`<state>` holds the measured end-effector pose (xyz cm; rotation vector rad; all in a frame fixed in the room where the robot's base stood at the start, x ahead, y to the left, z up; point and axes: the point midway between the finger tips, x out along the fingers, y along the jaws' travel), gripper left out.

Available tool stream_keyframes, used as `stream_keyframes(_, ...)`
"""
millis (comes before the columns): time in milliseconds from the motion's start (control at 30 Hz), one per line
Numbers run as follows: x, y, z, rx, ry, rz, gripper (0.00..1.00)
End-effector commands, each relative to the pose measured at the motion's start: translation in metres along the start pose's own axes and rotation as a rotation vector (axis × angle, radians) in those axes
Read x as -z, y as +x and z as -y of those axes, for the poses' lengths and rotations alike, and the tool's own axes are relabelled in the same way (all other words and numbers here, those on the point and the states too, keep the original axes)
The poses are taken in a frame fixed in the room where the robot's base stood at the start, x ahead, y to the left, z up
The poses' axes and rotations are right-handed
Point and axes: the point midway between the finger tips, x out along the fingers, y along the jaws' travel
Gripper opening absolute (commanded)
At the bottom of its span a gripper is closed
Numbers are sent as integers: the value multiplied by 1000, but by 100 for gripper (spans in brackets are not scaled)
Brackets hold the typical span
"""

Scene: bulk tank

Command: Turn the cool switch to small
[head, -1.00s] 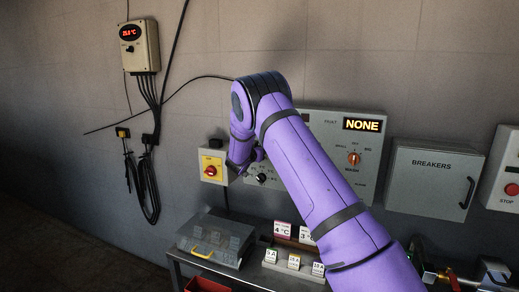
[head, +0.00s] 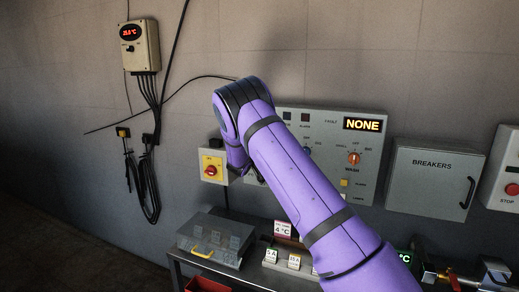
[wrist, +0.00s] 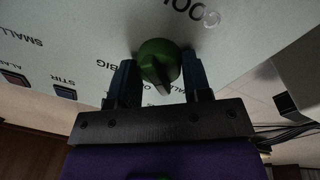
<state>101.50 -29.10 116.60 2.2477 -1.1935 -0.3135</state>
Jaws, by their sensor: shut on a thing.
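In the head view the grey control panel (head: 333,125) is partly covered by my arm, and the knob and fingertips are hidden.
A yellow box with a red switch (head: 211,170) is left of the panel. A breaker box (head: 430,178) hangs to its right. A display (head: 361,125) reads NONE.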

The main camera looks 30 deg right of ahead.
Motion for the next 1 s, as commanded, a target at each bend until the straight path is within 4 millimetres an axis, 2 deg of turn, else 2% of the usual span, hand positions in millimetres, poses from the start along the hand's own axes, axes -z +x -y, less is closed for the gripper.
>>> stream_keyframes(600,-2,-1,1,3,-42,0,21)
stream_keyframes(633,-2,-1,1,3,-42,0,52)
stream_keyframes(700,-2,-1,1,3,-41,0,68)
stream_keyframes(733,-2,-1,1,3,-41,0,70)
stream_keyframes(1000,-1,-1,1,2,-40,-2,70)
